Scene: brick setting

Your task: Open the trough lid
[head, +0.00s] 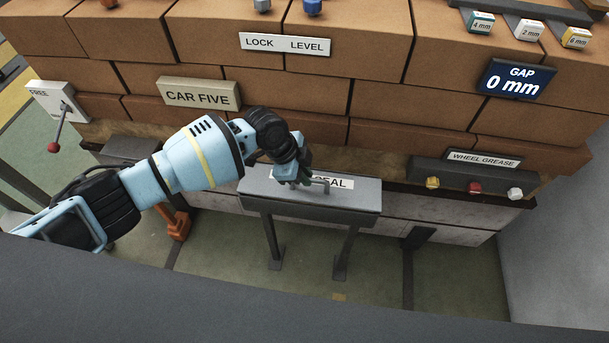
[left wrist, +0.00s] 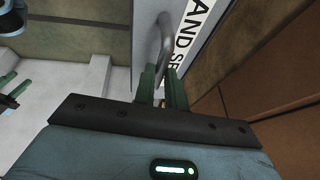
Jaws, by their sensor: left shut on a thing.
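The trough is a grey box on two legs against the brick wall, with a flat grey lid (head: 357,199) on top. A white label on the lid is partly covered in the head view; the left wrist view shows "AND SE" on the lid (left wrist: 188,65). A curved metal handle (left wrist: 165,35) stands on the lid. My left gripper (head: 303,182) reaches over the lid from the left, and its green fingers (left wrist: 162,88) are shut on the handle. The lid looks flat and down. Dark and green parts at the left edge of the wrist view may be my right gripper.
A wheel grease shelf (head: 445,178) with several small knobs is right of the trough. A red-knobbed lever (head: 62,125) is on the wall at left. An orange post (head: 179,224) stands left of the trough. Floor in front is clear.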

